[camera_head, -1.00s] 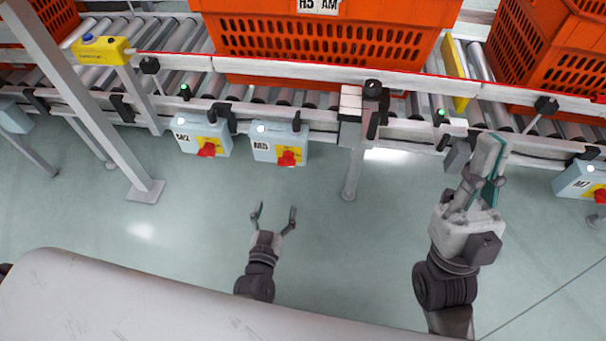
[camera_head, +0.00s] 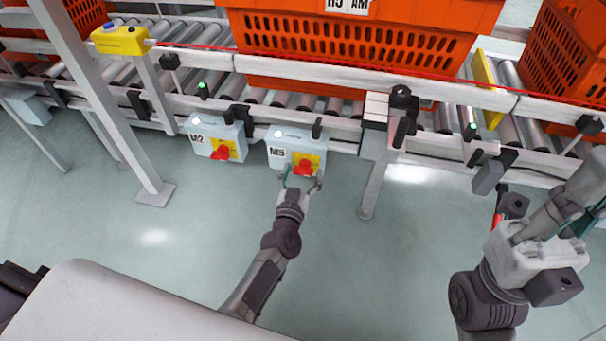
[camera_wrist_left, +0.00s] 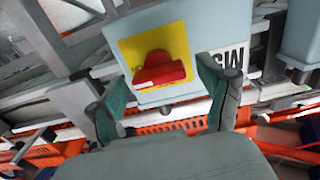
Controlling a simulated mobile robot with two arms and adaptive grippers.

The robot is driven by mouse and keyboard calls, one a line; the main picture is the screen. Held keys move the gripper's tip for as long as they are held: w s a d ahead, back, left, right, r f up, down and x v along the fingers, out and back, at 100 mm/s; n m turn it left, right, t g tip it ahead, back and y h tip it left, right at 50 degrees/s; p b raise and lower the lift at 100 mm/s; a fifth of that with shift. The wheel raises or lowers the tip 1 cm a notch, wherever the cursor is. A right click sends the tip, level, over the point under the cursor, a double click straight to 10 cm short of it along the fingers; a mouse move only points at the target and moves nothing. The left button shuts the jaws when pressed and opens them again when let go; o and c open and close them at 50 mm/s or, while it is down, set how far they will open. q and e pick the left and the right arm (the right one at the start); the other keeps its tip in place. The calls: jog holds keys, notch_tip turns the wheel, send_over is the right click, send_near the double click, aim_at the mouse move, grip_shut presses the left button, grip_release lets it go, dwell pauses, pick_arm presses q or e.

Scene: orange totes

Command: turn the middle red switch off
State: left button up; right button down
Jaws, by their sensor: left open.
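The M3 switch box (camera_head: 283,150) is pale blue with a red switch (camera_head: 303,168) on a yellow plate, hanging under the conveyor's front rail. My left gripper (camera_head: 301,180) is open just in front of this switch. In the left wrist view, the red switch (camera_wrist_left: 160,72) appears between the two spread fingers (camera_wrist_left: 160,88), its handle lying roughly crosswise. I cannot tell whether a finger touches it. The M2 box (camera_head: 205,140) with its red switch (camera_head: 221,153) is to the left. My right gripper (camera_head: 585,190) is at the right edge, its fingertips partly cut off.
A roller conveyor (camera_head: 440,115) carries an orange tote (camera_head: 350,45); another tote (camera_head: 575,60) stands at right. A support leg (camera_head: 375,180) stands right of M3, and a slanted post (camera_head: 110,100) at left. The floor (camera_head: 150,260) in front is clear.

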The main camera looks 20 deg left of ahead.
pick_arm(q)
jog(key=shift+w, duration=0.45)
jog(key=shift+c, duration=0.2)
jog(key=c, duration=1.1)
